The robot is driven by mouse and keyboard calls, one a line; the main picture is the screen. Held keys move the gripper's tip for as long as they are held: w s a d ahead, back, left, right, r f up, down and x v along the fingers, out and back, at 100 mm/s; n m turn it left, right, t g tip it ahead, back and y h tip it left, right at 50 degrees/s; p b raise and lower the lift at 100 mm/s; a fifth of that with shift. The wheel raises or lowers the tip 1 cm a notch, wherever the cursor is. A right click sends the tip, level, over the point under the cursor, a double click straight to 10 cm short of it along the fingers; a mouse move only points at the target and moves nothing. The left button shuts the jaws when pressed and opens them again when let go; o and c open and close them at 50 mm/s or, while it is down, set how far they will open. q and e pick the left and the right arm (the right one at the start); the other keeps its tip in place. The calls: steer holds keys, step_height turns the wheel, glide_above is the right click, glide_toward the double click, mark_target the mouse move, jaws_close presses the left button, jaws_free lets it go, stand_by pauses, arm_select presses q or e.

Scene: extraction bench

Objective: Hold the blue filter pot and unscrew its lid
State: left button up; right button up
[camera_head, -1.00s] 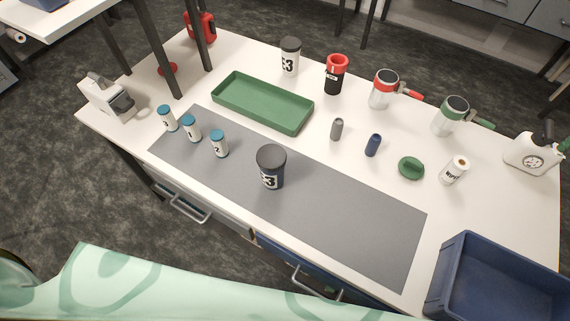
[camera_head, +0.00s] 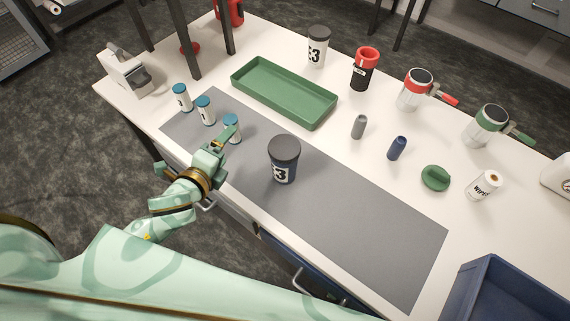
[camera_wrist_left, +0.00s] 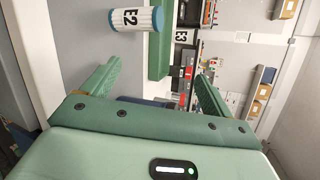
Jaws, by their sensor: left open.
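The blue filter pot (camera_head: 284,172) stands upright on the grey mat in the head view. I cannot make out the pot for sure in that view. My right gripper is not in view.
Several blue-capped vials (camera_head: 205,110) stand close to my left gripper; one partly hides behind it. A green tray (camera_head: 285,112) lies behind. Small grey and blue cylinders stand to the right. A navy bin (camera_head: 490,262) is at front right. The mat (camera_head: 360,225) right of the pot is clear.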

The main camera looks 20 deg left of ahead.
mark_target(284, 164)
arm_select(q)
steer(key=w+d+f+m+g+h, duration=0.1)
steer(key=m+h, duration=0.3)
steer(key=m, duration=0.5)
steer(key=w+d+f+m+g+h, duration=0.1)
steer(key=d+m+g+h, duration=0.3)
steer(key=m, duration=0.5)
steer(key=w+d+f+m+g+h, duration=0.1)
steer(key=d+f+m+g+h, duration=0.1)
steer(key=m+h, duration=0.3)
steer(key=shift+d+m+g, duration=0.25)
steer(key=shift+d+m, duration=0.1)
steer(key=shift+m, duration=0.75)
steer(key=shift+d+m+g, duration=0.25)
steer(key=shift+d+m, duration=0.1)
steer(key=shift+m, duration=0.75)
steer(key=x, duration=0.5)
steer(key=shift+d+r, duration=0.2)
steer(key=shift+d, duration=0.2)
steer(key=c, duration=1.2)
